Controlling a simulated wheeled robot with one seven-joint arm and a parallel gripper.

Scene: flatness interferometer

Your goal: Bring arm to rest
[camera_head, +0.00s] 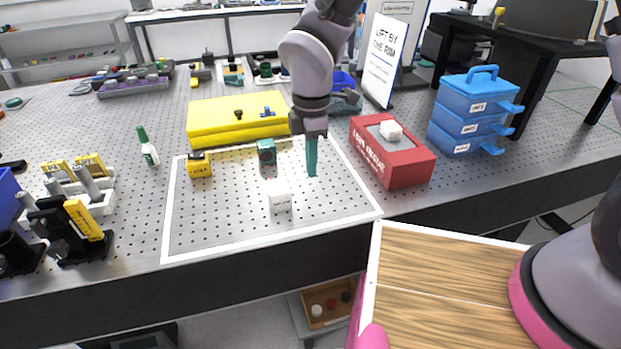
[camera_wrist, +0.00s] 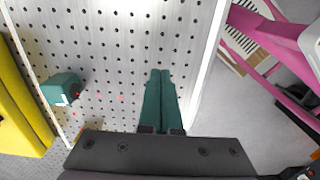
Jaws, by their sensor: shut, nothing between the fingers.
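My gripper (camera_head: 312,172) points down over the perforated table, inside the white-outlined area, with its green fingers together and nothing between them. In the wrist view the shut fingers (camera_wrist: 160,78) hang above bare perforated surface, near the white line. A small dark green block (camera_head: 266,152) stands just left of my gripper; it also shows in the wrist view (camera_wrist: 64,88). A white cube (camera_head: 279,201) sits in front and to the left of the fingers. I cannot tell exactly how high the fingertips are above the table.
A red box (camera_head: 408,168) of wipes stands right of my gripper, with blue stacked drawers (camera_head: 470,112) beyond. A yellow case (camera_head: 235,128) lies behind left, and a small yellow block (camera_head: 199,166) stands left. The front of the outlined area (camera_head: 225,225) is clear.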

